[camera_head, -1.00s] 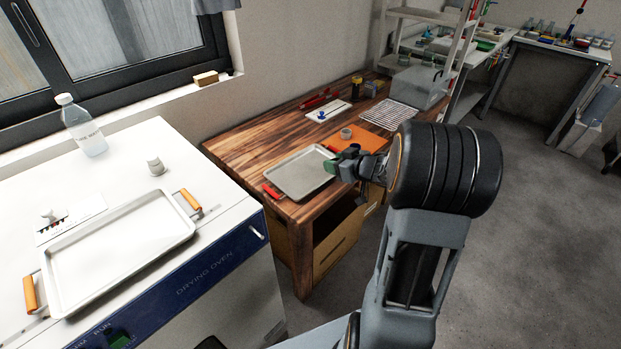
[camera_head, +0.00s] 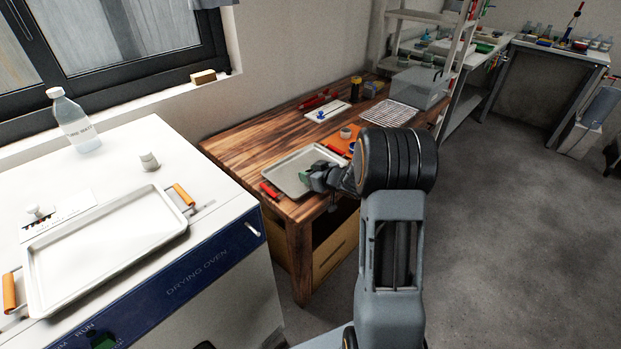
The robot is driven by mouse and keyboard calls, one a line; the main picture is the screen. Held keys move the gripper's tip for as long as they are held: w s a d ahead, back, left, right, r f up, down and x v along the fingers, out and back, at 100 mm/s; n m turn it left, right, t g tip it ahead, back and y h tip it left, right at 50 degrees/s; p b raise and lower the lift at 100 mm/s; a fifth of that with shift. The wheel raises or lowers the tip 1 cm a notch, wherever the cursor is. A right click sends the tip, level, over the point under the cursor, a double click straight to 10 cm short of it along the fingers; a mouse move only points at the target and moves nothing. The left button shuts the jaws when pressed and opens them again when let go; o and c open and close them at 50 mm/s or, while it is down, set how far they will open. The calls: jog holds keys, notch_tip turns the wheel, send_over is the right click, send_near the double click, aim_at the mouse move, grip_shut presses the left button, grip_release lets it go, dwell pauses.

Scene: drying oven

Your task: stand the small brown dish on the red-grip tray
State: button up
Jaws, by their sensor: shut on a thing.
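The red-grip tray (camera_head: 292,168) is a grey metal tray with red handles, lying on the wooden bench. I see no clearly brown dish elsewhere. A small pale round piece (camera_head: 346,132) sits on the orange mat (camera_head: 333,146) behind the gripper.
The drying oven (camera_head: 215,262) at the left bears a white tray (camera_head: 110,245) with orange grips, a bottle (camera_head: 74,122) and a small pale weight-like piece (camera_head: 149,161). The bench's left part is clear.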

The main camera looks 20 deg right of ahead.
jog(key=shift+f, duration=0.35)
jog(key=shift+f, duration=0.15)
jog(key=o, duration=0.9)
jog(key=shift+s+d+r, duration=0.1)
jog(key=shift+s+r, duration=0.05)
jog(key=shift+r, duration=0.15)
jog(key=s+d+r+m+g+h+p, duration=0.2)
jog(key=s+d+r+m+g+h, duration=0.15)
jog(key=s+r+h, duration=0.75)
jog(key=s+a+g+y, duration=0.2)
jog(key=s+a, duration=0.2)
jog(key=s, duration=0.1)
jog(key=s+a+g+y, duration=0.2)
jog(key=s+a, duration=0.2)
jog(key=s, duration=0.2)
jog(key=s+a+m+g+y, duration=0.1)
jog(key=s+a+g+y, duration=0.1)
jog(key=s+a, duration=0.3)
jog(key=shift+s+f, duration=0.25)
jog(key=shift+s, duration=0.4)
